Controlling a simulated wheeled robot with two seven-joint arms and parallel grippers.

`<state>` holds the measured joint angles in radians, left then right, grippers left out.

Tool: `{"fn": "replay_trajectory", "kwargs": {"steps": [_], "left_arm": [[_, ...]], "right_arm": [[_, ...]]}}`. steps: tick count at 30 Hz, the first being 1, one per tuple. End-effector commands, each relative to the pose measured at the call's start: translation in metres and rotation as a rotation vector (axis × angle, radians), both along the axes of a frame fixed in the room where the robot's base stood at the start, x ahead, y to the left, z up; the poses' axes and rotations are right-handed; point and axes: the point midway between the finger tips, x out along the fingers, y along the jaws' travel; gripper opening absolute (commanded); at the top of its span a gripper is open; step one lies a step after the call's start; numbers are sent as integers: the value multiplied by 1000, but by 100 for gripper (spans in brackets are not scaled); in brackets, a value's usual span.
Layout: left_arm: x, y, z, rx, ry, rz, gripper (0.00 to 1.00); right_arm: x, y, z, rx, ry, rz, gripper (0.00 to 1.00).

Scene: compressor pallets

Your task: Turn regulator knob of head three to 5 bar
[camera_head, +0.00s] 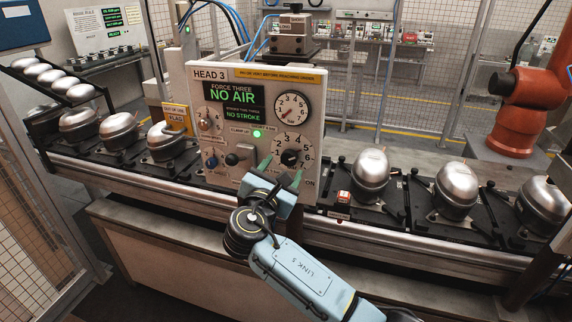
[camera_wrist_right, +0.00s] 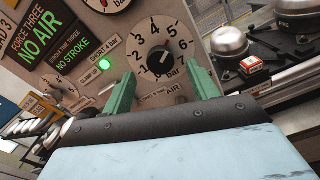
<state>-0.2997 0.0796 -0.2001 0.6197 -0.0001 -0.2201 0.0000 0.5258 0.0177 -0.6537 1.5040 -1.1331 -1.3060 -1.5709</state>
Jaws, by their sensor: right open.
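The HEAD 3 panel (camera_head: 222,97) stands upright at the centre of the head view, with displays reading NO AIR and NO STROKE. The black regulator knob (camera_head: 290,158) sits at its lower right in a white dial; it also shows in the right wrist view (camera_wrist_right: 160,60). The dial numbers run to 7 bar; the exact pointer setting is too small to read. A gauge (camera_head: 291,108) above has its needle toward the lower left. My right gripper (camera_head: 281,170) is open and empty, its green fingers below and to either side of the knob. My left gripper is out of view.
Other controls, including a black ball knob (camera_head: 232,159), sit left on the panel; a green light (camera_head: 257,133) glows. Silver compressors (camera_head: 370,168) stand on conveyor pallets on both sides. A red-topped box (camera_head: 343,197) is right of the gripper. An orange robot (camera_head: 525,110) stands behind.

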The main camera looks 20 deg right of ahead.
Motion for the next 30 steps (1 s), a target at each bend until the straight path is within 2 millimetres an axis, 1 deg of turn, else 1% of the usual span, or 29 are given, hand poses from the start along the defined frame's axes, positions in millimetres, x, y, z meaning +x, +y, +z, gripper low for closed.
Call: {"fn": "replay_trajectory", "kwargs": {"steps": [1,6,9,12,18,30], "left_arm": [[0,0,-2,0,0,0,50],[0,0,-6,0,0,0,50],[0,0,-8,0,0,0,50],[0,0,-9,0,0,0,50],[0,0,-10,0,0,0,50],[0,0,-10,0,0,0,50]], "right_arm": [[-11,8,-2,5,2,4,59],[-43,29,-2,4,1,2,59],[-58,39,-2,3,2,2,59],[-68,47,-1,3,3,1,59],[-78,52,0,0,2,-1,59],[-77,52,-1,0,2,0,59]]}}
